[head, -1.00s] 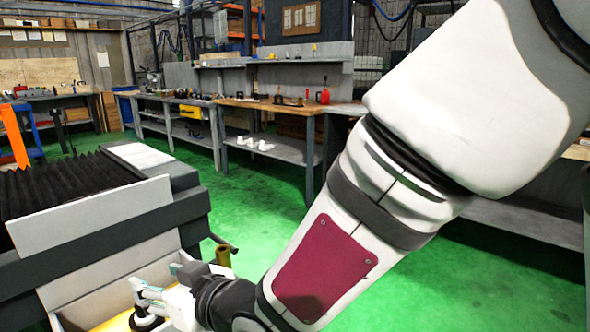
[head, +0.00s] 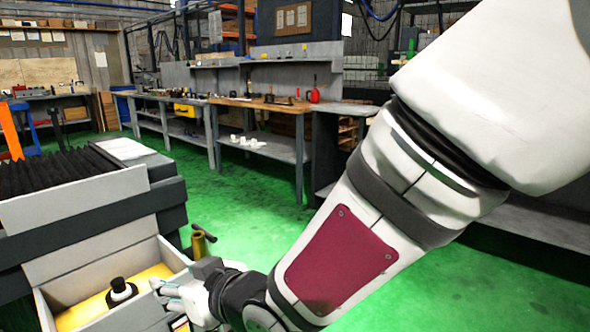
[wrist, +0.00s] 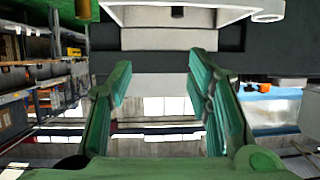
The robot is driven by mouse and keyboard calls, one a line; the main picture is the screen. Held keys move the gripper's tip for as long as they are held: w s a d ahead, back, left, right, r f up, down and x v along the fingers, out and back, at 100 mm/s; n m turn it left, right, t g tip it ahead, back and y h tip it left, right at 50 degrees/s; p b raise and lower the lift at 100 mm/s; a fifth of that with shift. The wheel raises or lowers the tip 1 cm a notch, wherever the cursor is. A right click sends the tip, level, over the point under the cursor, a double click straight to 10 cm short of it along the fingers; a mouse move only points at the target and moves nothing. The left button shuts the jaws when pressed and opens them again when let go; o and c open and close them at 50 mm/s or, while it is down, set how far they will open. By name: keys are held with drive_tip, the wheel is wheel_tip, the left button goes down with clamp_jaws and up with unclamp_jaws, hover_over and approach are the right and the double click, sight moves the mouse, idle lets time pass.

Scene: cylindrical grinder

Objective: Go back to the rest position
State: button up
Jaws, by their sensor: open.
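My gripper (head: 163,287) is at the lower left of the head view, at the end of my white arm. It sits at the right part of a light-walled tray (head: 88,279). In the wrist view its two green fingers (wrist: 160,85) are spread wide, with nothing between them. A small black-and-white round part (head: 121,292) stands upright on the tray's yellow floor, just left of the fingertips. A narrow gap seems to lie between them.
A grey machine with black bellows (head: 50,175) stands behind the tray. A brass-coloured cylinder (head: 199,244) is beside the tray's right corner. Workbenches (head: 262,102) line the back. Green floor (head: 240,215) is clear between them and the machine.

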drive_tip(key=s+d+f+m+g+h+b, duration=0.1)
drive_tip(key=d+f+m+h+b, duration=0.15)
drive_tip(key=d, duration=0.65)
drive_tip(key=s+d+f+m+h+b, duration=0.1)
drive_tip(key=d+h, duration=0.3)
drive_tip(key=d, duration=0.4)
drive_tip(key=d+f+m+g+h+b, duration=0.1)
drive_tip(key=d+m+h+b, duration=0.15)
drive_tip(key=d, duration=0.65)
drive_tip(key=s+d+f+m+g+h+b, duration=0.15)
drive_tip(key=s+d, duration=0.25)
drive_tip(key=s, duration=0.4)
drive_tip(key=s+d+m+g+b, duration=0.1)
drive_tip(key=s+d+m+g, duration=0.1)
drive_tip(key=s+d, duration=0.35)
drive_tip(key=s+d+f+m+g+h+b, duration=0.1)
drive_tip(key=s+d+g, duration=0.1)
drive_tip(key=s, duration=0.7)
wheel_tip(320, 180, up, 39)
drive_tip(key=s+t+p, duration=0.1)
drive_tip(key=t+p, duration=0.2)
drive_tip(key=p, duration=3.4)
drive_tip(key=shift+d, duration=0.2)
drive_tip(key=shift+f+y, duration=0.1)
drive_tip(key=shift+y, duration=0.15)
